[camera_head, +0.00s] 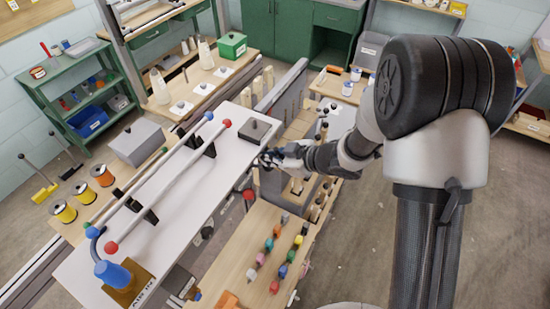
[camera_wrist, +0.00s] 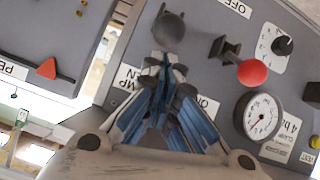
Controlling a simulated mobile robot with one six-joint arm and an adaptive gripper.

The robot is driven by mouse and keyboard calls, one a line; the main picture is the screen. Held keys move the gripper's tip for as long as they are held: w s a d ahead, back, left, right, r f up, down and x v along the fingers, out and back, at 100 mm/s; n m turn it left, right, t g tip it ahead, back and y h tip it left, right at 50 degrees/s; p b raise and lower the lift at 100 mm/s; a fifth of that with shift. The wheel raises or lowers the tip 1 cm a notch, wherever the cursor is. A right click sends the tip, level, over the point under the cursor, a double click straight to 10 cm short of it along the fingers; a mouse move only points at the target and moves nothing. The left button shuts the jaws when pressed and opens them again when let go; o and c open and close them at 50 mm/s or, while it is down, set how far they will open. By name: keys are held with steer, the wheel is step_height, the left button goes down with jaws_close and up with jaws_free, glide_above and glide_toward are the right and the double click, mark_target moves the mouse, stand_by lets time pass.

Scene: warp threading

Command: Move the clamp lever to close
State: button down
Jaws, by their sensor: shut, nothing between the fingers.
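My gripper (camera_wrist: 165,62) is shut and empty in the wrist view, its blue fingers together in front of a grey control panel (camera_wrist: 215,22). A black ball knob (camera_wrist: 170,28), apparently the clamp lever's, is just beyond the fingertips. I cannot tell whether they touch. A label beside the fingers, ending in "MP" (camera_wrist: 128,80), is partly hidden. A lever with a red ball (camera_wrist: 252,72) stands to the right, between the OFF label (camera_wrist: 235,7) and the ON label (camera_wrist: 208,104). In the head view my gripper (camera_head: 268,158) is at the right edge of the white bench (camera_head: 165,215).
A pressure gauge (camera_wrist: 262,115) and a black dial knob (camera_wrist: 282,45) are right of my gripper. A panel with a red triangular knob (camera_wrist: 47,68) is at left. In the head view, long rods with coloured ball ends (camera_head: 170,175) and a wooden tray of coloured pieces (camera_head: 235,270) are nearby.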

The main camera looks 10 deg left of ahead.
steer(key=shift+f, duration=0.1)
stand_by(0.3)
steer(key=shift+s+d+f+y+b, duration=0.1)
steer(key=shift+d+f+y+b, duration=0.25)
steer(key=shift+b, duration=0.6)
steer(key=shift+s+d+f+b, duration=0.1)
steer(key=shift+d+f+b, duration=0.05)
steer(key=shift+b, duration=0.35)
steer(key=d+f+t+y+b, duration=0.1)
steer(key=f+y+b, duration=0.1)
steer(key=f+b, duration=0.4)
steer(key=s+d+f+t+y+b, duration=0.1)
steer(key=d+f+y+b, duration=0.1)
steer(key=f+b, duration=0.4)
steer(key=shift+y+b, duration=0.55)
steer(key=shift+b, duration=2.35)
